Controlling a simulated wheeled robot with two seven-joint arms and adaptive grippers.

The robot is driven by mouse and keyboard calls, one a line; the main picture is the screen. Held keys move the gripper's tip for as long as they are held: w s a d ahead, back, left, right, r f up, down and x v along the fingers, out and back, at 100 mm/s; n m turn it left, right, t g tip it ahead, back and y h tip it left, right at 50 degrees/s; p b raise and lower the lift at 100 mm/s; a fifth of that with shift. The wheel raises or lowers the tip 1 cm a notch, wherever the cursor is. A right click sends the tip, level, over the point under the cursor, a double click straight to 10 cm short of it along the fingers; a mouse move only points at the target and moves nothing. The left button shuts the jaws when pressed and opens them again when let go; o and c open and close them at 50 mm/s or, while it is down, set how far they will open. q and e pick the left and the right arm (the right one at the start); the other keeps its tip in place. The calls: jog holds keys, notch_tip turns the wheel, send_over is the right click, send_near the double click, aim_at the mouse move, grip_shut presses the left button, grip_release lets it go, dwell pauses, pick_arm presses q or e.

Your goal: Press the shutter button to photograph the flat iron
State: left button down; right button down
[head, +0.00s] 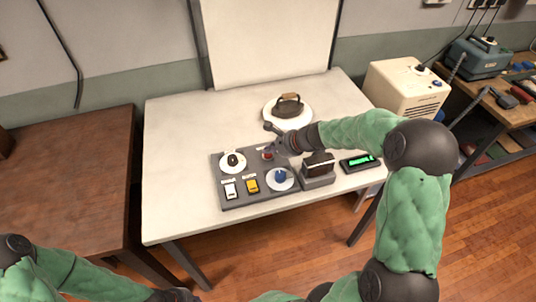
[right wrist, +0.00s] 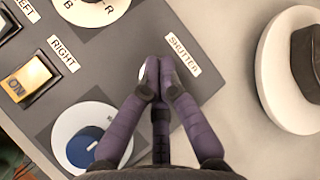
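The flat iron (head: 289,106) stands on a white round plate (head: 270,117) towards the back of the white table. The plate (right wrist: 270,75) and part of the dark iron (right wrist: 308,65) also show at the right of the right wrist view. A grey control panel (head: 222,203) lies in front, with a red shutter button (head: 267,154). My right gripper (head: 276,146) is over the panel at this button. In the right wrist view its fingers (right wrist: 157,68) are together and empty beside the SHUTTER label (right wrist: 181,55). They hide the button, so contact is unclear. My left gripper is out of view.
The panel also holds a white dial (head: 232,162), white and yellow switches (head: 252,185) and a blue knob (head: 280,176). A dark boxy device (head: 318,168) and a green-lit display (head: 359,162) stand to its right. The table's left side is clear.

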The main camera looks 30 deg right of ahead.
aim_at(269, 155)
jog(key=shift+f+b, duration=0.4)
jog(key=shift+f, duration=0.05)
dwell(0.4)
dwell(0.3)
jog(key=shift+r+p, duration=0.75)
jog(key=shift+r, duration=0.1)
jog(key=shift+r+p, duration=2.15)
jog(key=shift+r, duration=0.35)
